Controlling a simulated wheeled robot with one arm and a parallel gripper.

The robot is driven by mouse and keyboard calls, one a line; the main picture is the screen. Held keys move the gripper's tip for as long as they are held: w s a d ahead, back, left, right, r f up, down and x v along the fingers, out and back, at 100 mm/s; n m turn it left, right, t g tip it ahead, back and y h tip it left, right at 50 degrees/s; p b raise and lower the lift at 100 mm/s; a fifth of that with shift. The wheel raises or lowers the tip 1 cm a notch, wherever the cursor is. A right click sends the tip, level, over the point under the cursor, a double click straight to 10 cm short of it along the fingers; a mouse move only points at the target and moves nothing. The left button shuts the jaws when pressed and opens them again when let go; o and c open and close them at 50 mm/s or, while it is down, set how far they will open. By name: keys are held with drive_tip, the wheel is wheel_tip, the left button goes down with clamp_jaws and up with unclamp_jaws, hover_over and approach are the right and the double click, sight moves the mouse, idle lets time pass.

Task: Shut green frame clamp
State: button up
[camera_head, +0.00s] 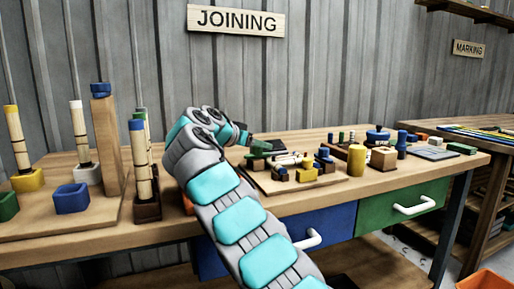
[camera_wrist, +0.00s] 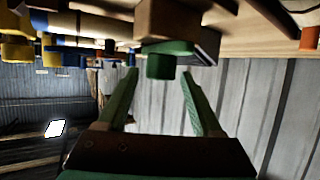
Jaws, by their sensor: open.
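In the wrist view, which looks upside down, my gripper (camera_wrist: 159,76) has its two green fingers spread apart. A green cylindrical knob (camera_wrist: 160,64) on a brown wooden block (camera_wrist: 172,20) shows just beyond and between the fingertips; I cannot tell whether they touch it. The knob looks like part of the green clamp. In the head view, green pieces (camera_head: 256,164) sit on the jig board (camera_head: 310,186), right beside the end of my arm. My wrist partly hides that area, and the clamp's own position is too small to make out.
Blue and yellow parts (camera_wrist: 18,50) crowd the left of the wrist view. In the head view, a board with upright rattan bundles (camera_head: 80,130) stands left of my arm. A yellow cylinder (camera_head: 356,160) and a blue-topped pot (camera_head: 377,136) stand to the right on the wooden bench (camera_head: 400,178).

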drive_tip(key=shift+r, duration=1.2)
drive_tip(key=shift+s, duration=0.1)
drive_tip(key=s+d+r+b, duration=0.1)
drive_tip(key=s+d+b, duration=0.1)
drive_tip(key=s+b, duration=0.7)
drive_tip(key=shift+s+r+b, duration=0.3)
drive_tip(key=shift+s+b, duration=0.1)
drive_tip(key=shift+s, duration=2.9)
